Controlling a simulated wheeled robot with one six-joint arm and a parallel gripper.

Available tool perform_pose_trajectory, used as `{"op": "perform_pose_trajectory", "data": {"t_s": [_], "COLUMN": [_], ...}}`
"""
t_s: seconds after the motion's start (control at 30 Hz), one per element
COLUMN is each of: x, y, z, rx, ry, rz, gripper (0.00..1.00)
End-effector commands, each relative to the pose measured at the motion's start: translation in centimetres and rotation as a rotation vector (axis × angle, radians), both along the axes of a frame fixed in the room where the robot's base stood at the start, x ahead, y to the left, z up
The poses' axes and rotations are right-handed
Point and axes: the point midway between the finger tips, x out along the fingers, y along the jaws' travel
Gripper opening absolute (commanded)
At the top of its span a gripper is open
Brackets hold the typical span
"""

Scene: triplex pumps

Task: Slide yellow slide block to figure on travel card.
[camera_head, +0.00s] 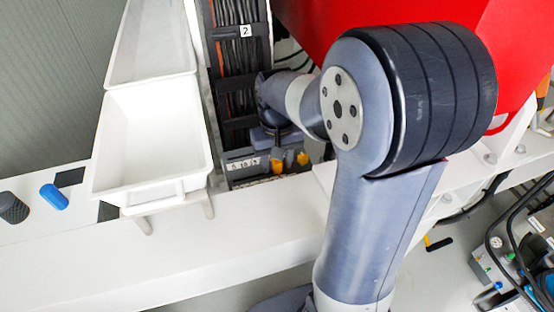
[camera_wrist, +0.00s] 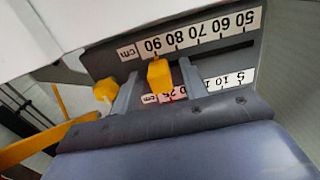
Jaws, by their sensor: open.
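In the wrist view the yellow slide block (camera_wrist: 160,77) stands between the two grey fingers of my gripper (camera_wrist: 159,72). The fingers are apart, with a gap visible on each side of the block. Behind the block, a printed cm scale (camera_wrist: 200,32) runs along a dark slot, with figures from 50 to 90 in view. In the head view a small white card (camera_head: 243,163) with digits sits on the dark panel; its figure is too small to read surely. Two yellow parts (camera_head: 303,159) show beside it; my arm hides most of the gripper there.
A second cm scale (camera_wrist: 220,87) lies below the slot. A yellow knob (camera_wrist: 105,90) and a yellow bar (camera_wrist: 45,130) are left of my gripper. White bins (camera_head: 152,135) stand left of the panel. A red housing (camera_head: 410,20) is behind my arm. A white beam (camera_head: 190,255) runs in front.

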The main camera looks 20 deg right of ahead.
Motion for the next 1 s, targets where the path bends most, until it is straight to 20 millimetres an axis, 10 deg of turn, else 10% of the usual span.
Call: {"op": "perform_pose_trajectory", "data": {"t_s": [0.23,0.73,1.0], "x": [0.01,0.01,0.01], "y": [0.00,0.00,0.00], "z": [-0.05,-0.02,-0.01], "rx": [0.000,0.000,0.000], "ry": [0.000,0.000,0.000], "rz": [0.000,0.000,0.000], "gripper": [0.40,0.00,0.00]}}
